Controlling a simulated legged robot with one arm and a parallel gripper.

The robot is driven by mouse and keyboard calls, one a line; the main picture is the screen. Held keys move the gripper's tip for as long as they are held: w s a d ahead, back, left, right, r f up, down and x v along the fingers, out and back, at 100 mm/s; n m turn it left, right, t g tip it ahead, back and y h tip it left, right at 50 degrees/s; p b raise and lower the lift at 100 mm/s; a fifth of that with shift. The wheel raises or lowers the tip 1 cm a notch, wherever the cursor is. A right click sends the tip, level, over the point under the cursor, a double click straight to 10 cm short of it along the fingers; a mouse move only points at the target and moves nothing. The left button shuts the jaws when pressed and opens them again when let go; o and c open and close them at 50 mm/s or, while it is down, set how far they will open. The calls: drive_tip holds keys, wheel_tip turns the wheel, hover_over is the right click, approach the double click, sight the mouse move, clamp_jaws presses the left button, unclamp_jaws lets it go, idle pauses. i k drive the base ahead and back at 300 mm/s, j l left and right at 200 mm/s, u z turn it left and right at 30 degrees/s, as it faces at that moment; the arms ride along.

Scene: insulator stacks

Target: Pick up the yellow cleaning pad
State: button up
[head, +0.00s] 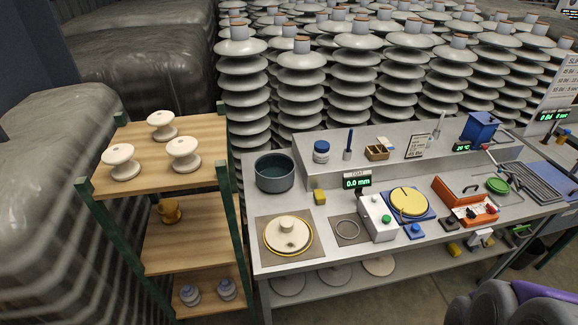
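A small yellow block (320,197), which looks like the cleaning pad, sits on the grey workbench (345,262). A round yellow disc (408,202) lies on a blue base farther right, and another small yellow item (454,249) is low down under the bench top. My gripper is not in view.
A dark pot (274,172), a white insulator (287,234) on a mat and a grey control box (377,218) stand around the block. A raised shelf (305,150) runs behind. A wooden shelf unit (180,250) stands left. Grey and purple rounded parts fill the lower right corner.

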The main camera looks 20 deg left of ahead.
sight(319, 194)
drive_tip(key=i+u, duration=0.35)
drive_tip(key=i+l+u, duration=0.15)
drive_tip(key=i+u, duration=0.2)
drive_tip(key=i+l+u, duration=0.2)
drive_tip(key=u, duration=0.15)
drive_tip(key=i, duration=0.1)
